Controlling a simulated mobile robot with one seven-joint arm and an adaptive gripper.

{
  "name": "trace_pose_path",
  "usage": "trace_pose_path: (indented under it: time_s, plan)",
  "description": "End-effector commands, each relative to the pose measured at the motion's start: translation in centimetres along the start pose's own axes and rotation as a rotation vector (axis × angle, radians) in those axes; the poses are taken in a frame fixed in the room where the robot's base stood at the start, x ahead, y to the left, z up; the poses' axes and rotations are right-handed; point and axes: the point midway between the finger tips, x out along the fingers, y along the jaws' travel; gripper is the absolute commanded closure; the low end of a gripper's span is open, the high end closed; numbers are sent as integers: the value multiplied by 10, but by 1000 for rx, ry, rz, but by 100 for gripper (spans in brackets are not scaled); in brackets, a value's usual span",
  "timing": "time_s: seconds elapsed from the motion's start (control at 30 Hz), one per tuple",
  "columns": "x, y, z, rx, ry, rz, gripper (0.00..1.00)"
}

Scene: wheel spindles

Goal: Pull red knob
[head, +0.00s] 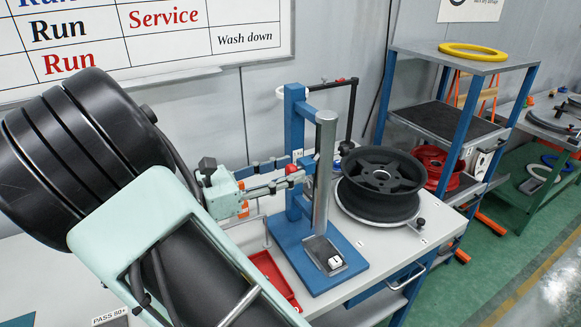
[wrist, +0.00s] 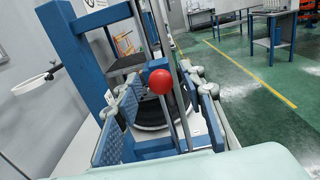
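The red knob (head: 291,169) is a small ball on the blue-framed stand (head: 295,228) with a grey column. In the wrist view the red knob (wrist: 161,82) shows between my two fingers, with a visible gap on each side. My gripper (head: 299,171) is open, its fingers reaching toward the stand with the knob between them in the head view. In the wrist view the gripper (wrist: 163,88) has a blue-padded finger at left and at right. The knob's stem and how deep the knob sits between the fingers are hard to tell.
A black wheel rim (head: 383,180) lies on the white workbench (head: 378,239) right of the stand. A red tray (head: 272,275) lies at the stand's left. A blue-framed shelf (head: 446,122) with a yellow ring (head: 472,52) stands behind. Green floor (head: 470,290) is clear at right.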

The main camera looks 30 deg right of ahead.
Motion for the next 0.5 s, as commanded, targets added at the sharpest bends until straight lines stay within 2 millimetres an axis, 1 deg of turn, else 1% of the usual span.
trace_pose_path:
  time_s: [0.03, 0.17, 0.43, 0.47, 0.5]
  plan:
    - [6, 0, 1, -1, -1, -1, 63]
    - [13, 0, 0, -1, 0, -1, 63]
    - [15, 0, 0, 0, 1, 0, 63]
    - [15, 0, 0, 0, 1, 0, 64]
    - [15, 0, 0, 0, 1, 0, 68]
